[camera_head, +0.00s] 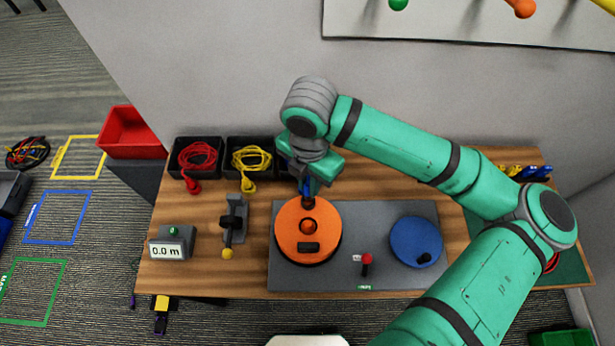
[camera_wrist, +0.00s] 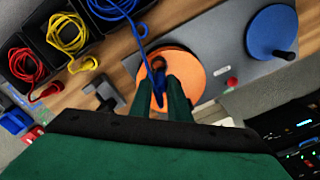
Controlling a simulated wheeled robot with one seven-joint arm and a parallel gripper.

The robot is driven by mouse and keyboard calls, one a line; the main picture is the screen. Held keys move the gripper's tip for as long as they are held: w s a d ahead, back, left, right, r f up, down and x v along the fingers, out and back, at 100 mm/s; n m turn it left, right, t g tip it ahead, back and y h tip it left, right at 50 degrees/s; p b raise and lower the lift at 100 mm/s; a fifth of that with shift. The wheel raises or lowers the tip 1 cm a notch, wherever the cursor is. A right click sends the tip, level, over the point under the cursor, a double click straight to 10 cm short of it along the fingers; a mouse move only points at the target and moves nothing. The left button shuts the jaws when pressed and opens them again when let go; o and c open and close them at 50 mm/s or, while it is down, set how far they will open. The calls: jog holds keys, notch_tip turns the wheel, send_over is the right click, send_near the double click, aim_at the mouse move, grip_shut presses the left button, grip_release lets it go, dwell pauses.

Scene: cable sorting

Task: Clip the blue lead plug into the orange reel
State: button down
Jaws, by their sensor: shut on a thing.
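The orange reel (camera_head: 292,247) is a round disc on the grey panel, with a dark hub and a dark block on its face. My gripper (camera_head: 309,186) is over the reel's far edge. In the wrist view, my gripper (camera_wrist: 163,98) is shut on the blue lead plug (camera_wrist: 158,82), which shows between the fingertips in front of the orange reel (camera_wrist: 194,78). The blue lead (camera_wrist: 140,35) runs from the plug up to a blue coil (camera_wrist: 112,8) at the top. I cannot tell whether the plug touches the reel.
Black bins hold a red cable (camera_head: 197,157) and a yellow cable (camera_head: 251,159) at the back left. A blue disc (camera_head: 417,241) and a red-topped lever (camera_head: 366,262) stand right of the reel. A meter reading 0.0 m (camera_head: 170,246) and a grey clamp (camera_head: 233,220) stand left.

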jog(key=shift+w+f, duration=0.1)
jog(key=shift+f, duration=2.1)
jog(key=shift+f, duration=0.25)
jog(key=c, duration=1.6)
grip_release()
jog(key=shift+r, duration=0.15)
notch_tip(320, 180, up, 11)
jog(key=shift+f, duration=0.2)
